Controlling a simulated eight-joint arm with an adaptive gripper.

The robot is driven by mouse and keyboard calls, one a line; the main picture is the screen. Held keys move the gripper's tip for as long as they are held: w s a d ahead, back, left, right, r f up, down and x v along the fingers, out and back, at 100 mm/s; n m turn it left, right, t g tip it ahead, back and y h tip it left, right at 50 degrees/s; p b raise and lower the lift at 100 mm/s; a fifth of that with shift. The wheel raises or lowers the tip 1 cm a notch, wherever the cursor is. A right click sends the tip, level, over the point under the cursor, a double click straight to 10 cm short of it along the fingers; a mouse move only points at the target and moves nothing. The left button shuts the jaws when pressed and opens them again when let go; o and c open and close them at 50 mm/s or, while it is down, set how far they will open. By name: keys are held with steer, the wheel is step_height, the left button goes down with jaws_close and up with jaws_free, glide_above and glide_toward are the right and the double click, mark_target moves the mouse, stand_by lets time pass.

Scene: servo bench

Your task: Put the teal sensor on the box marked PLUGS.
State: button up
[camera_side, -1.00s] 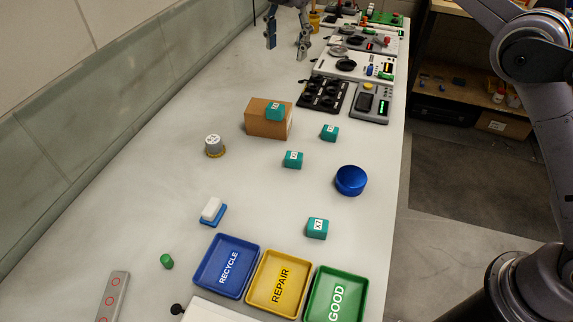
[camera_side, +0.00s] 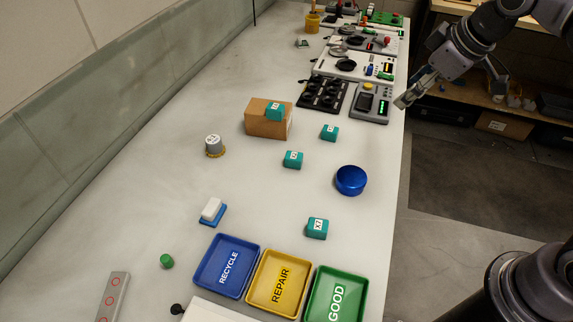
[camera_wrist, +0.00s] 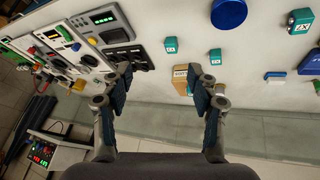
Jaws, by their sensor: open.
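Several teal sensor blocks with white labels are on the bench. One teal sensor (camera_side: 276,112) sits on top of the cardboard box (camera_side: 258,128); no PLUGS lettering is readable in the side view. Others lie loose: one (camera_side: 330,132) right of the box, one (camera_side: 293,159) in front of it, and one marked X7 (camera_side: 317,229) near the trays. In the wrist view the box (camera_wrist: 180,80) is partly hidden behind a finger, and two loose sensors (camera_wrist: 171,45) (camera_wrist: 216,58) show above it. My gripper (camera_side: 404,100) is open and empty, at the bench's right edge, away from the sensors.
Blue (camera_side: 208,285), yellow (camera_side: 252,296) and green (camera_side: 309,306) trays line the front. A blue round lid (camera_side: 350,180), a grey knob (camera_side: 213,145) and a white-and-blue block (camera_side: 212,211) stand on the bench. Instruments (camera_side: 370,101) fill the back right. The left side is mostly clear.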

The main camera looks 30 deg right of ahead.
steer(key=s+d+f+m+t, duration=0.1)
steer(key=s+d+f+m, duration=0.1)
steer(key=s+f+m, duration=0.3)
step_height(320, 180, down, 3)
steer(key=s, duration=0.2)
steer(key=shift+s+d+m+t, duration=0.3)
steer(key=shift+d, duration=0.05)
steer(key=shift+o, duration=0.5)
steer(key=shift+w, duration=0.1)
